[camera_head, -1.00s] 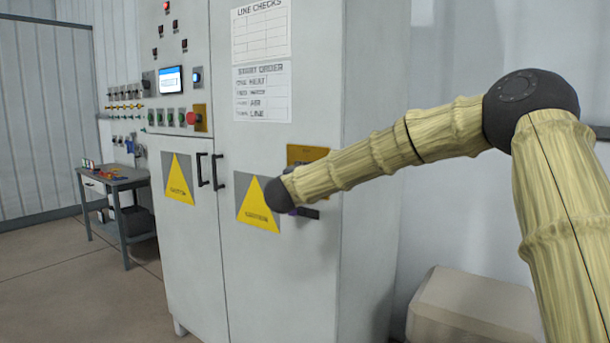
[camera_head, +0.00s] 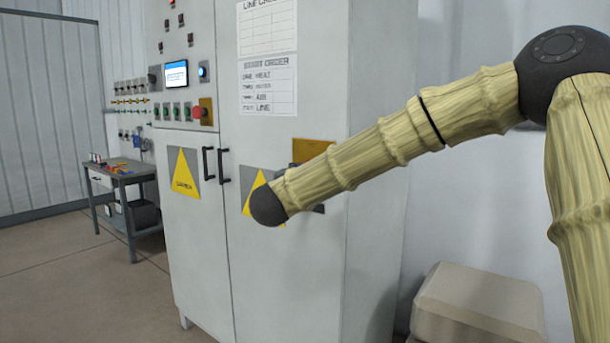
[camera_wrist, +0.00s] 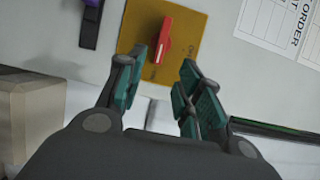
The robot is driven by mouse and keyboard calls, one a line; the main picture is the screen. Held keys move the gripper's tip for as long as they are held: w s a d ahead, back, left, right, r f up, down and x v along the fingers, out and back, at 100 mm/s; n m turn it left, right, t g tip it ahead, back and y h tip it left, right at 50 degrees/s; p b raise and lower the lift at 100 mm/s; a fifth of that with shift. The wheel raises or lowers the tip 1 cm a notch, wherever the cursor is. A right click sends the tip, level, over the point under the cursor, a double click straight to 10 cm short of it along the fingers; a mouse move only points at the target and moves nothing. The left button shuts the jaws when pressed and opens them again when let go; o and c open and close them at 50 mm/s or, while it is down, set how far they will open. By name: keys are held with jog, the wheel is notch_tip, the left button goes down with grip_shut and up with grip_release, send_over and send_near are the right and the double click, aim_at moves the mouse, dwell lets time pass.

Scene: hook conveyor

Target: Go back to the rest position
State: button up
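My gripper (camera_wrist: 160,90) shows in the wrist view with its two teal-padded fingers apart and nothing between them. Beyond the fingertips is a red switch handle (camera_wrist: 163,42) on a yellow plate (camera_wrist: 185,25); the gripper looks clear of it. In the head view my arm stretches from the right across the front of the grey cabinet (camera_head: 285,285). The yellow plate (camera_head: 313,150) shows partly above my arm, and the red handle is hidden.
A black and purple fixture (camera_wrist: 90,22) is beside the plate. A control panel with a lit screen (camera_head: 176,75) is on the left cabinet section. A workbench (camera_head: 120,178) stands at far left. A beige block (camera_head: 478,303) is at lower right. Floor at lower left is clear.

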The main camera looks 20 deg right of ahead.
jog(key=shift+s+a, duration=0.2)
jog(key=shift+s, duration=0.15)
jog(key=a+f+n+y+p, duration=0.2)
jog(key=f+n, duration=0.2)
jog(key=f, duration=0.6)
jog(key=a+f+n+y+p, duration=0.1)
jog(key=a+f+n+y, duration=0.2)
jog(key=f, duration=0.7)
jog(key=s+a+f+n+g+y+p, duration=0.15)
jog(key=s+f+n, duration=0.35)
jog(key=f, duration=0.6)
jog(key=s+a+f+n+g+y+p, duration=0.1)
jog(key=s+f+n+g+p, duration=0.15)
jog(key=s+f, duration=0.65)
jog(key=s+d+f+n+g+y+p, duration=0.15)
jog(key=s+f+n+g, duration=0.25)
jog(key=s+f, duration=0.7)
jog(key=s+f+n+g+y+p, duration=0.1)
jog(key=s+f+n+g+p, duration=0.15)
jog(key=s+f, duration=0.9)
jog(key=s+d+r+n+g, duration=0.1)
jog(key=s+g, duration=0.1)
jog(key=s, duration=0.7)
jog(key=s+d+r+n+g, duration=0.1)
jog(key=s+n+g, duration=0.1)
jog(key=s, duration=0.7)
jog(key=shift+s+p, duration=0.2)
jog(key=shift+p, duration=0.15)
jog(key=shift+r+g, duration=0.1)
jog(key=shift+g, duration=0.15)
